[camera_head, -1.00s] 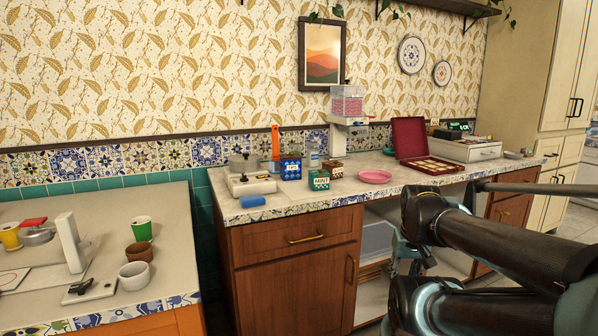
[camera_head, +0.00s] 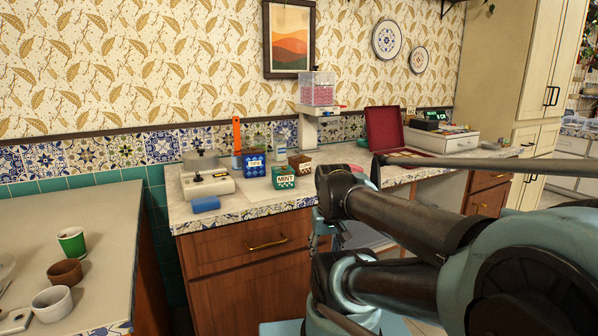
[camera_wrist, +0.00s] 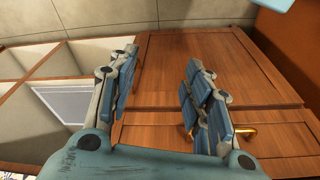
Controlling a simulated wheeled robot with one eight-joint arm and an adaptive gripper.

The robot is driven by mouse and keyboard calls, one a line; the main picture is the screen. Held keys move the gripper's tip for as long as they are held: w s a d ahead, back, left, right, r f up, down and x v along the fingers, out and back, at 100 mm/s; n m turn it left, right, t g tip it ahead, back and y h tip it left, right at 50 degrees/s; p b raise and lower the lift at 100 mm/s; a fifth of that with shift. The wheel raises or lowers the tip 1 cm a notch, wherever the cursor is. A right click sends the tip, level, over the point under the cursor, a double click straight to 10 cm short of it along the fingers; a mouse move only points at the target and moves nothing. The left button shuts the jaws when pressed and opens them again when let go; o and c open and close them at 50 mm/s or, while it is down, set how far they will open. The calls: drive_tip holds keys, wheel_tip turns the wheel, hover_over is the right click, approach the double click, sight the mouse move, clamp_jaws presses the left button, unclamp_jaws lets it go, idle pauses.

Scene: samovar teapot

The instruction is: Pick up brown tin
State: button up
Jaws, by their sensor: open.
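The brown tin (camera_head: 300,163) stands on the tiled-edge counter (camera_head: 237,209), behind and right of the green MINT tin (camera_head: 283,177) and right of the blue tin (camera_head: 254,164). Only part of its brown side and top shows. My gripper (camera_wrist: 161,65) is open and empty in the wrist view, its two fingers apart before the wooden cabinet front. In the head view my arm reaches in from the right and the gripper is below the counter edge, partly hidden by my arm. The brown tin is not in the wrist view.
A scale with a pot (camera_head: 204,177), a blue sponge (camera_head: 206,204) and a pink dispenser (camera_head: 317,90) are on the counter. A red case (camera_head: 384,128) stands right. Cups (camera_head: 66,272) stand on the left counter. A brass handle (camera_wrist: 243,132) juts from the cabinet.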

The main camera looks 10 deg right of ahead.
drive_tip(key=o, duration=0.6)
drive_tip(key=shift+w+a+r+m, duration=0.15)
drive_tip(key=shift+w+r+m, duration=0.2)
drive_tip(key=shift+r, duration=0.3)
drive_tip(key=shift+w+a+r+m, duration=0.1)
drive_tip(key=shift+w+r+m, duration=0.05)
drive_tip(key=shift+r+m, duration=0.4)
wheel_tip(320, 180, up, 26)
drive_tip(key=m+t+y, duration=0.2)
drive_tip(key=m, duration=2.6)
hover_over(301, 158)
drive_tip(key=s+d, duration=0.3)
drive_tip(key=s, duration=0.1)
drive_tip(key=x, duration=1.6)
drive_tip(key=shift+a+f, duration=0.2)
drive_tip(key=shift+a, duration=0.1)
